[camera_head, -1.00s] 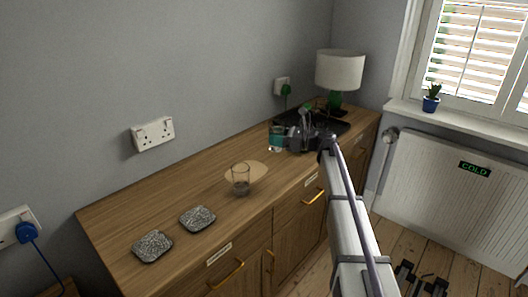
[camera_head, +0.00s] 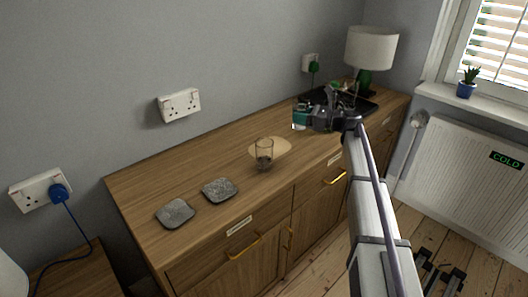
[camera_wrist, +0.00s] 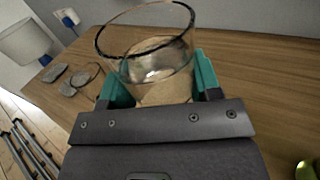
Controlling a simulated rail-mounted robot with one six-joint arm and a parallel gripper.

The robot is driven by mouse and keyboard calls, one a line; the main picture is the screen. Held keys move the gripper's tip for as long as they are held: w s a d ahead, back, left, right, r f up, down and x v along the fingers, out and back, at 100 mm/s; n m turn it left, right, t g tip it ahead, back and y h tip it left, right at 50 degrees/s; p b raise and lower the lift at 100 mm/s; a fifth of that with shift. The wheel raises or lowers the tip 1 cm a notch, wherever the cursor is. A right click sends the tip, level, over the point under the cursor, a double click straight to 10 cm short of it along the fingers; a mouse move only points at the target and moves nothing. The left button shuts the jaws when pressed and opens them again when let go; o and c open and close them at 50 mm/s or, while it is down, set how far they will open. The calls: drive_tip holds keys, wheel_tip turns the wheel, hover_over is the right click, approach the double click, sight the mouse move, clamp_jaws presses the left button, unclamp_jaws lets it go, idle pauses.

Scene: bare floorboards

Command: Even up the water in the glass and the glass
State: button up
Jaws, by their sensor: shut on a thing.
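One clear glass (camera_head: 264,156) stands upright on the wooden sideboard, at the front edge of a round beige mat (camera_head: 279,144). My gripper (camera_head: 301,116) is beyond it to the right, with teal fingers shut on a second clear glass (camera_wrist: 150,65). The held glass is between the fingers in the wrist view, its open rim towards the camera. In the wrist view the standing glass (camera_wrist: 88,75) is left of the held one, apart from it. I cannot make out a clear water level in either glass.
Two grey coasters (camera_head: 220,189) (camera_head: 175,213) lie left of the standing glass. A black tray (camera_head: 366,106) and a lamp (camera_head: 371,48) with a green base are at the far end behind my gripper. The sideboard's left back (camera_head: 165,170) is bare.

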drive_tip(key=a+f+b, duration=0.2)
drive_tip(key=a, duration=0.1)
drive_tip(key=a+f+b, duration=0.2)
drive_tip(key=a, duration=0.1)
drive_tip(key=s+a+f+b, duration=0.1)
drive_tip(key=a+f+b, duration=0.1)
drive_tip(key=a, duration=0.1)
drive_tip(key=shift+a+f, duration=0.25)
drive_tip(key=shift+a, duration=0.1)
drive_tip(key=shift+a+f, duration=0.1)
drive_tip(key=shift+a, duration=0.3)
drive_tip(key=shift+s, duration=0.15)
drive_tip(key=shift+s+a+r+n, duration=0.1)
drive_tip(key=shift+s+r+n, duration=0.25)
drive_tip(key=shift+n, duration=0.45)
wheel_tip(320, 180, up, 7)
drive_tip(key=s+n+y+p, duration=0.1)
drive_tip(key=s+n+p, duration=0.1)
drive_tip(key=n+p, duration=0.3)
drive_tip(key=shift+s+a+f+n+p, duration=0.15)
drive_tip(key=shift+s+a+n+p, duration=0.2)
drive_tip(key=shift+n+p, duration=0.1)
drive_tip(key=shift+s+r+n+g+p, duration=0.2)
drive_tip(key=shift+r+n+g+p, duration=0.25)
drive_tip(key=shift+n, duration=0.6)
